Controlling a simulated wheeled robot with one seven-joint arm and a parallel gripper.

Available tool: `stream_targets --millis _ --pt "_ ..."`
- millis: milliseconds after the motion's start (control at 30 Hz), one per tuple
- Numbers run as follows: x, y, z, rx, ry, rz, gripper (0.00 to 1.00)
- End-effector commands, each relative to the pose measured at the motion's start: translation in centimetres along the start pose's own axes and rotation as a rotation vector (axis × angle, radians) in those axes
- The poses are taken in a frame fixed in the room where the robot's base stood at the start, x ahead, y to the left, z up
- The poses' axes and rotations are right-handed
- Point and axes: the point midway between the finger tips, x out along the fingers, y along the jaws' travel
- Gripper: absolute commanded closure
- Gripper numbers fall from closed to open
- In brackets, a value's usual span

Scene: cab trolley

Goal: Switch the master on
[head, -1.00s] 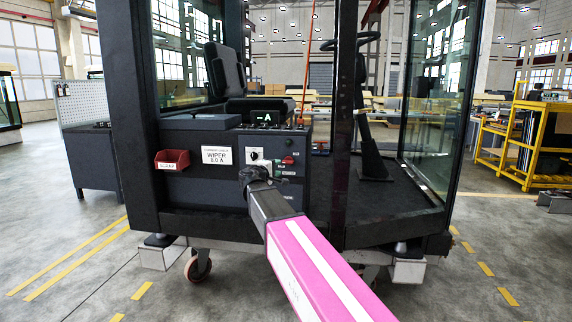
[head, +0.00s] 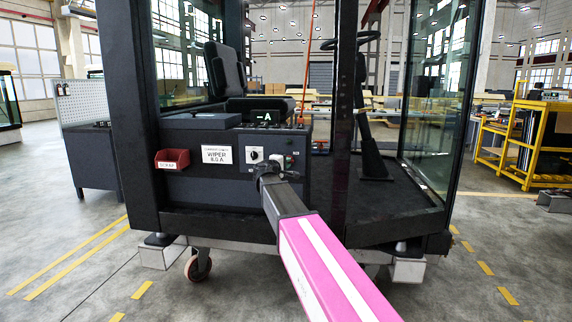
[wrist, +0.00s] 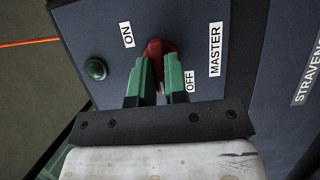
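The master switch is a red rotary handle (wrist: 154,47) on a dark panel, seen in the wrist view. The ON label (wrist: 127,35) is to its upper left, the OFF label (wrist: 191,82) to its lower right, and the MASTER label (wrist: 215,49) to its right. My gripper (wrist: 155,63) has its two green fingers on either side of the red handle, with a narrow gap between them. Whether they touch it is not clear. In the head view my gripper (head: 273,168) is at the right part of the cab's control box; the handle is mostly hidden there.
A green round button (wrist: 96,69) sits left of the switch. A dark cab post (head: 343,120) stands right of my arm.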

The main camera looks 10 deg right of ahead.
Motion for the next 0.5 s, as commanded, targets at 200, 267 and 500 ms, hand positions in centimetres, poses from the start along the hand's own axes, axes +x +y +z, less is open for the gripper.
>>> stream_targets --millis 200,267,500 --pt "-0.02 -0.02 0.0 0.001 0.0 -0.001 1.0" --pt "-0.02 -0.02 0.0 0.005 0.0 -0.003 1.0" --pt "-0.03 0.03 -0.01 0.068 0.0 -0.029 1.0"
